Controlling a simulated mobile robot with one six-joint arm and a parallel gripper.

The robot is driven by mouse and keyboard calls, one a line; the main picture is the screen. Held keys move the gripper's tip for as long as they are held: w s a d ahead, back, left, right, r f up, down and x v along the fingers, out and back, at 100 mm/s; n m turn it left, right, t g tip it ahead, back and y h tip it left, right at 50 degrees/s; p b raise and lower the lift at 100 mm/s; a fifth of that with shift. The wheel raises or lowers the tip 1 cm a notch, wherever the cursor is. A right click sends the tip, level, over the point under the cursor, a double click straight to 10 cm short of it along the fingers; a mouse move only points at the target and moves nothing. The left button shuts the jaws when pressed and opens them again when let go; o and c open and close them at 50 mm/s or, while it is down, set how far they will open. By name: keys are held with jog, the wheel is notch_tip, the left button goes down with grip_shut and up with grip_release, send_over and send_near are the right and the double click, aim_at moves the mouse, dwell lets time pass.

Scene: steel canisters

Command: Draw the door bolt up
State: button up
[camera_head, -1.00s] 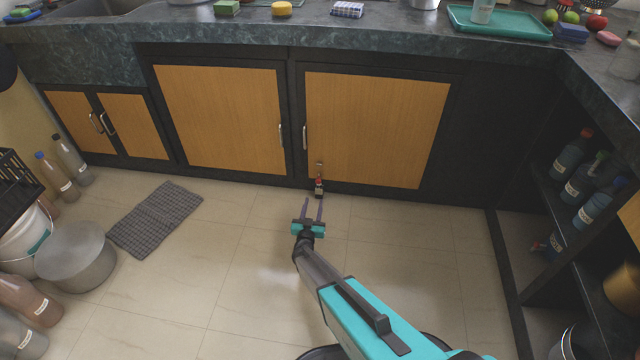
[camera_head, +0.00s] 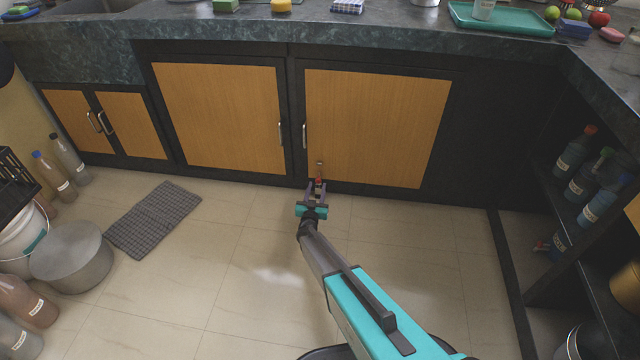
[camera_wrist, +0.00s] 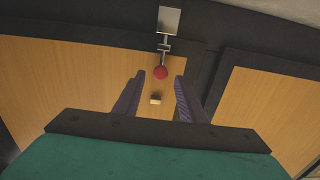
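The door bolt is at the lower left of the right wooden door (camera_head: 375,125). My gripper (camera_head: 317,186) is open at the foot of this door. In the wrist view its purple fingers stand to either side of the knob, with a gap on both sides. Whether the knob is fully between the tips in depth, I cannot tell.
A small pale block (camera_wrist: 155,99) shows between the fingers in the wrist view. The dark countertop (camera_head: 390,42) overhangs the doors. A grey mat (camera_head: 153,218) lies on the floor at left. Bottles (camera_head: 575,150) stand on the right shelf. The floor around my arm is clear.

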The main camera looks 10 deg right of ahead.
aim_at(318, 182)
jog(key=shift+b+x, duration=0.55)
jog(key=shift+x, duration=1.85)
grip_shut()
